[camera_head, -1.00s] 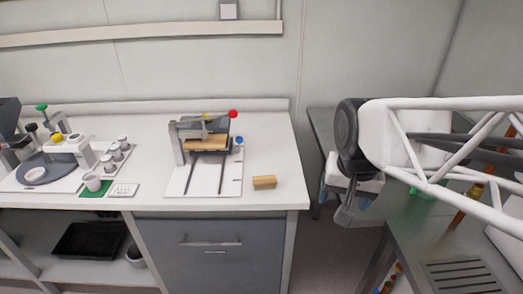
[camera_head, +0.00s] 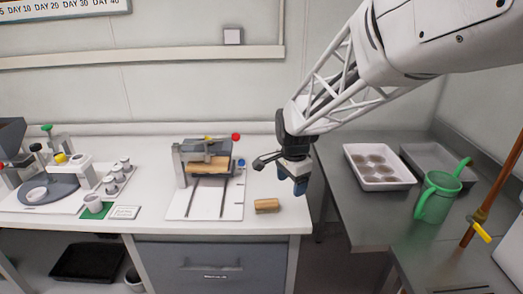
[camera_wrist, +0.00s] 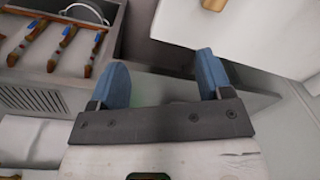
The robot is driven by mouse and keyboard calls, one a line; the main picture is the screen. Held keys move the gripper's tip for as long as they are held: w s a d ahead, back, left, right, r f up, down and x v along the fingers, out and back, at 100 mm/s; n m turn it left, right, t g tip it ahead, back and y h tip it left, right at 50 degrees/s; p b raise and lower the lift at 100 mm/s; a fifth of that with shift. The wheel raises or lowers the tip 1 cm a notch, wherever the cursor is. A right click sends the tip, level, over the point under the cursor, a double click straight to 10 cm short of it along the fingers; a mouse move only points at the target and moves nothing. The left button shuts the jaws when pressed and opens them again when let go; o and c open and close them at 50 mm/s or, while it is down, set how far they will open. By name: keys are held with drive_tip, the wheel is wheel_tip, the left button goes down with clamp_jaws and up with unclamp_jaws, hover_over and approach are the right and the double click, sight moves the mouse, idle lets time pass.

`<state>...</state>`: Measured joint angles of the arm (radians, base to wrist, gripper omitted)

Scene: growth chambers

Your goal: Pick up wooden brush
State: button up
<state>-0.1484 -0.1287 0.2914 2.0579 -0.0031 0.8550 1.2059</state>
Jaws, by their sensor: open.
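A small wooden block-shaped piece (camera_head: 267,205), probably the wooden brush, lies near the front right corner of the white worktop. Its bristles cannot be made out. In the wrist view, a brown piece (camera_wrist: 214,4) shows at the top edge, cut off by the frame. My gripper (camera_head: 300,185) is to the right of the wooden piece, at the worktop's right edge, apart from it. In the wrist view, its two blue fingers (camera_wrist: 162,75) are spread with nothing between them.
A press-like device (camera_head: 206,165) stands on the worktop (camera_head: 150,150) left of the wooden piece. A grey bench (camera_head: 365,225) to the right holds a white tray (camera_head: 380,182) and a green watering can (camera_head: 438,200). In the wrist view, several wooden-handled tools (camera_wrist: 72,38) lie at upper left.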

sight(268, 202)
drive_tip(key=w+a+f+m, duration=0.1)
drive_tip(key=w+a+f, duration=0.1)
drive_tip(key=w+f, duration=0.1)
drive_tip(key=w+a+f+m, duration=0.2)
drive_tip(key=w+f, duration=0.1)
drive_tip(key=w+a+f+m, duration=0.1)
drive_tip(key=w+a+f, duration=0.1)
drive_tip(key=w+f, duration=0.1)
drive_tip(key=shift+w+f+m+g, duration=0.15)
drive_tip(key=shift+w+m+g, duration=0.25)
drive_tip(key=shift+w, duration=0.1)
drive_tip(key=shift+f, duration=0.1)
drive_tip(key=shift+f, duration=1.25)
drive_tip(key=shift+f, duration=2.55)
drive_tip(key=c, duration=1)
